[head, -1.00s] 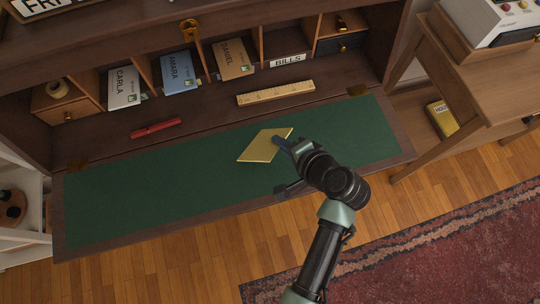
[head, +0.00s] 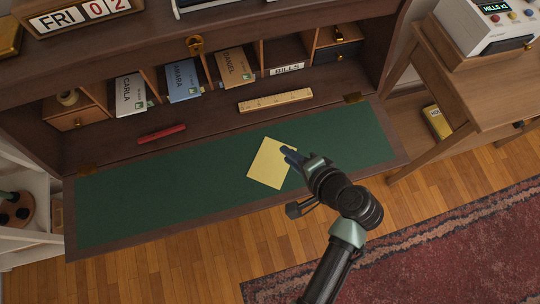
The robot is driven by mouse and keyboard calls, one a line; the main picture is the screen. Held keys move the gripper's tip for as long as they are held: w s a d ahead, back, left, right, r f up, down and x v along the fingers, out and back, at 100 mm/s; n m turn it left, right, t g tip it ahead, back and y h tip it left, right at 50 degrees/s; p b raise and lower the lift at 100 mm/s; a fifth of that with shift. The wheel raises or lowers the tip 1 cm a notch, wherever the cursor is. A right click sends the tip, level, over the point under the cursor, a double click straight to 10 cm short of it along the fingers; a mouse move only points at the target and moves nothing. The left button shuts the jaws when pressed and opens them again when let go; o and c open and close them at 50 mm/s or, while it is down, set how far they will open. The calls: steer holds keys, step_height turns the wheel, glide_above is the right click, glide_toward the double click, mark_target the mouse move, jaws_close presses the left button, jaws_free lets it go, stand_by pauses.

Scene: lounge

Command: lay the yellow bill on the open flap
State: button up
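The yellow bill (head: 267,166) is a flat, pale yellow square over the green surface of the open flap (head: 150,200), right of the flap's middle. The gripper looks shut on the bill. I cannot tell whether the bill touches the green surface or is held just above it. The fingertips hide a small part of the bill's edge.
Behind the flap lie a red pen-like object (head: 162,134) and a wooden ruler (head: 275,100). Pigeonholes hold named envelopes, and one is labelled BILLS (head: 287,69). A wooden side table (head: 490,80) stands at the right. The flap's left part is clear.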

steer(key=p+v, duration=0.1)
steer(key=v, duration=0.2)
steer(key=shift+p, duration=0.35)
step_height(320, 180, up, 8)
steer(key=s+d+p, duration=0.1)
steer(key=s+p, duration=0.1)
steer(key=p, duration=0.6)
steer(key=shift+d, duration=0.25)
